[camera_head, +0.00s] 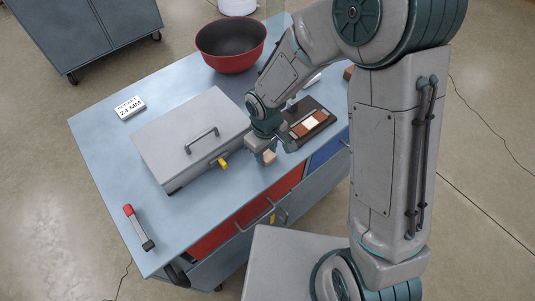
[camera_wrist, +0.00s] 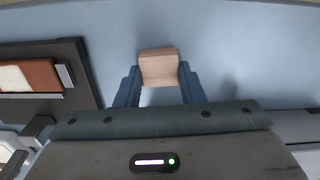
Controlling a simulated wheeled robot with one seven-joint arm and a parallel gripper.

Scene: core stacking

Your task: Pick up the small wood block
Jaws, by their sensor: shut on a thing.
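The small wood block (camera_wrist: 159,68) is pale tan and sits between the two blue fingers of my gripper (camera_wrist: 159,86) in the wrist view. The fingers touch it on both sides, and my gripper is shut on it. In the head view the block (camera_head: 269,156) shows just below my gripper (camera_head: 266,152), near the front edge of the blue table (camera_head: 100,160). I cannot tell whether the block touches the tabletop or is slightly above it.
A grey lidded box (camera_head: 170,125) with a handle stands left of my gripper. A dark tray (camera_head: 325,128) with brown and white pieces lies to the right. A red bowl (camera_head: 231,62) stands behind. A red-handled tool (camera_head: 133,222) and a white "24 MM" label block (camera_head: 130,108) lie left.

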